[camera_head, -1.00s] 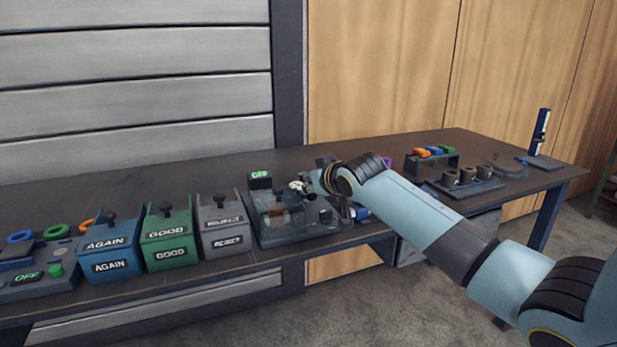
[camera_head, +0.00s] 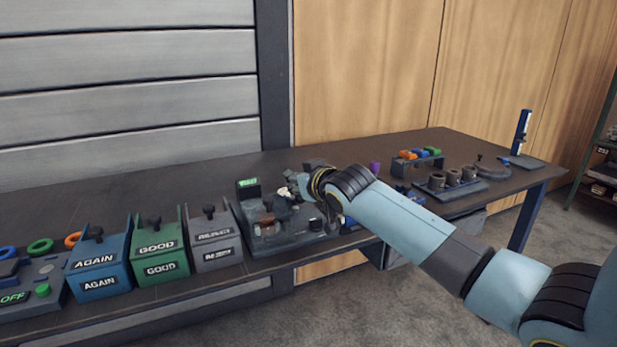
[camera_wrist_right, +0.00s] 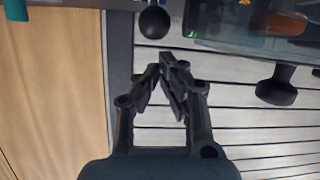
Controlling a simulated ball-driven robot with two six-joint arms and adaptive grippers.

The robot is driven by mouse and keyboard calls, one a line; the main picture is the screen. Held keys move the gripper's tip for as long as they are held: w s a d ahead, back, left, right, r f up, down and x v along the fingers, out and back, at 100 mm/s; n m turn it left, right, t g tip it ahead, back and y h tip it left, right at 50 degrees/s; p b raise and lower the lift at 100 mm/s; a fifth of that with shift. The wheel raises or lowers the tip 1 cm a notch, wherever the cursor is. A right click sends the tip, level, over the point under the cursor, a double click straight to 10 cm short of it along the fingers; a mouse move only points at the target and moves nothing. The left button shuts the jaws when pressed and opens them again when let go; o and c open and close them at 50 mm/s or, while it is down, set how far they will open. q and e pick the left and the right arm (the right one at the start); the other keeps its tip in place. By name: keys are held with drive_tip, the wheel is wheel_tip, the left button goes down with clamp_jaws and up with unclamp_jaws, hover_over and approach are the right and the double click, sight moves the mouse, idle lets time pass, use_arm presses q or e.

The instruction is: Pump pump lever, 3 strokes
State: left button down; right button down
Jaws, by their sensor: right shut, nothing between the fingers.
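The grey test fixture (camera_head: 290,238) stands near the front edge of the bench, with a green-lit display (camera_head: 248,187) at its back left and a brown round part on it. I cannot clearly make out the pump lever in the head view. My right gripper (camera_head: 288,190) is over the back of the fixture, partly hidden by its own wrist. In the right wrist view, my right gripper (camera_wrist_right: 167,62) is shut and empty. A black ball knob (camera_wrist_right: 153,22) is just beyond its fingertips, apart from them; it may be the lever's end. My left gripper is out of view.
Left of the fixture stand a grey box (camera_head: 213,236), a green GOOD box (camera_head: 160,248) and a blue AGAIN box (camera_head: 100,262), each with a black knob. Right of my arm are a rack of coloured pieces (camera_head: 417,159) and several grey cylinders. Another black knob (camera_wrist_right: 277,88) shows in the wrist view.

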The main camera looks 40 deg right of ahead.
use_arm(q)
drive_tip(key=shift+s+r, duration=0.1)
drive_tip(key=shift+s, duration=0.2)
use_arm(e)
drive_tip(key=f+v, duration=0.1)
drive_tip(key=v, duration=0.7)
drive_tip(key=shift+s+r, duration=0.2)
drive_tip(key=shift+s, duration=0.3)
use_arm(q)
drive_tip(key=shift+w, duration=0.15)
use_arm(e)
drive_tip(key=shift+f, duration=0.1)
